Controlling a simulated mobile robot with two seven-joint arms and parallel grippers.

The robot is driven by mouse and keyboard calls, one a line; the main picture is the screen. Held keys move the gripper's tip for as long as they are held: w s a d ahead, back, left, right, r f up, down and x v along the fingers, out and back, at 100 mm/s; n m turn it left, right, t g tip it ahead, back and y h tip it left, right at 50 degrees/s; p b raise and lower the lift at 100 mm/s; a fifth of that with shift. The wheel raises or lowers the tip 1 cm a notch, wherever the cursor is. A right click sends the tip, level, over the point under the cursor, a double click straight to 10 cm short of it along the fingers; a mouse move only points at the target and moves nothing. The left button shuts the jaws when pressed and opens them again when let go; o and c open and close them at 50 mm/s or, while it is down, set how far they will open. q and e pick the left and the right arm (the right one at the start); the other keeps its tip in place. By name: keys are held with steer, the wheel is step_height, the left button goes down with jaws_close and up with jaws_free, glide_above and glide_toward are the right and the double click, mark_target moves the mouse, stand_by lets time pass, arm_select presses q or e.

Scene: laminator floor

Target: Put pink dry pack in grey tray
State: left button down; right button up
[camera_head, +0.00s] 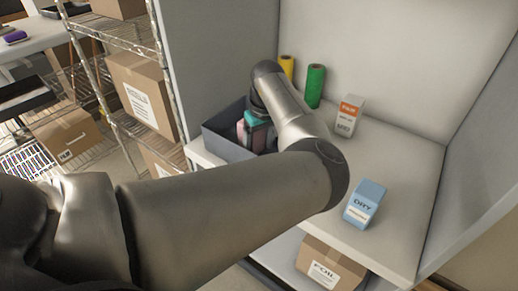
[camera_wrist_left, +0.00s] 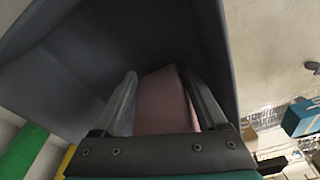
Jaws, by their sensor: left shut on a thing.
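The grey tray (camera_head: 222,146) stands on the left part of the white shelf, partly hidden behind my left arm. My left gripper (camera_head: 246,137) is down at the tray and mostly hidden by its own wrist. In the left wrist view its two fingers (camera_wrist_left: 157,88) are shut on the pink dry pack (camera_wrist_left: 163,104), with the tray's dark walls (camera_wrist_left: 60,85) around and beyond them. A small pink part of the pack (camera_head: 240,130) shows beside the gripper in the head view. Whether the pack touches the tray floor I cannot tell. My right gripper is not in view.
A blue dry pack (camera_head: 365,203) stands at the shelf's front right. An orange and white box (camera_head: 346,116), a green roll (camera_head: 315,86) and a yellow roll (camera_head: 287,66) stand behind. Side panels bound the shelf. A wire rack with cartons (camera_head: 140,92) stands left.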

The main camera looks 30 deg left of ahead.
arm_select(q)
steer(key=shift+f, duration=0.35)
steer(key=shift+f, duration=0.2)
jaws_free()
steer(key=shift+f, duration=0.1)
steer(key=shift+r, duration=0.4)
step_height(320, 180, up, 12)
steer(key=d+p, duration=0.1)
steer(key=p, duration=0.2)
steer(key=shift+s+d+f, duration=0.15)
steer(key=shift+s+d, duration=0.2)
